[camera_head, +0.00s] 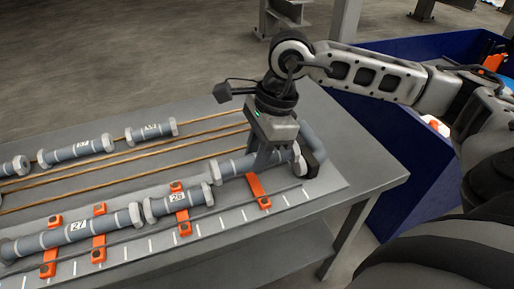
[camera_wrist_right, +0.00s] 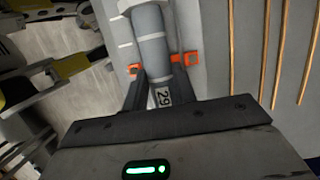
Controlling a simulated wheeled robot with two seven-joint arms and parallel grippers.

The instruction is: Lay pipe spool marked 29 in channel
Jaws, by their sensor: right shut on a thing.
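The pipe spool marked 29 (camera_wrist_right: 152,45) is a grey tube with a pale band and a pale flange; its label shows between my fingers in the right wrist view. My right gripper (camera_head: 264,160) is shut on it from above, and the spool (camera_head: 233,166) also shows in the head view. It lies roughly in line with spool 28 (camera_head: 180,202) and spool 27 (camera_head: 79,230), over the channel's right end. An orange clamp (camera_head: 257,190) is beneath it. I cannot tell whether it rests fully on the bottom. My left gripper is not in view.
More spools (camera_head: 76,149) lie at the back left beside thin copper-coloured rods (camera_head: 120,160). The table's right corner (camera_head: 380,178) is bare. A blue bin (camera_head: 365,130) stands beyond it.

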